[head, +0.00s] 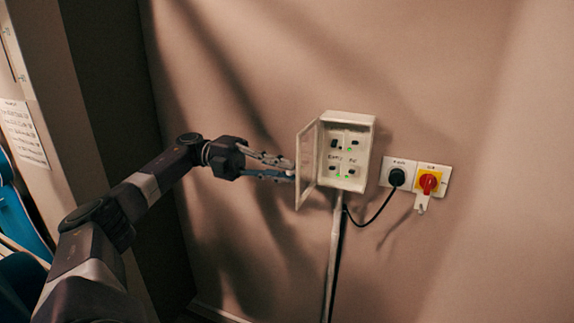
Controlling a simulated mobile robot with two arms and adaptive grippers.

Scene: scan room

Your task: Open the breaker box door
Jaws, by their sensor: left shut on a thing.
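The breaker box (366,128) is a small white box on the wall, right of the picture's middle. Its clear door with a pale frame (300,188) is hinged on the left and stands swung out from the box. Inside are several switches and green lights. My left gripper (290,168) comes in from the left and is shut on the door at its outer side. The exact contact is too small to see clearly. My right gripper is not in view.
A black plug (397,177) and a red and yellow rotary switch (429,183) are on the wall to the right. A black cable loops below the box beside a pale vertical conduit (334,255). A blue object (22,215) stands at the left edge.

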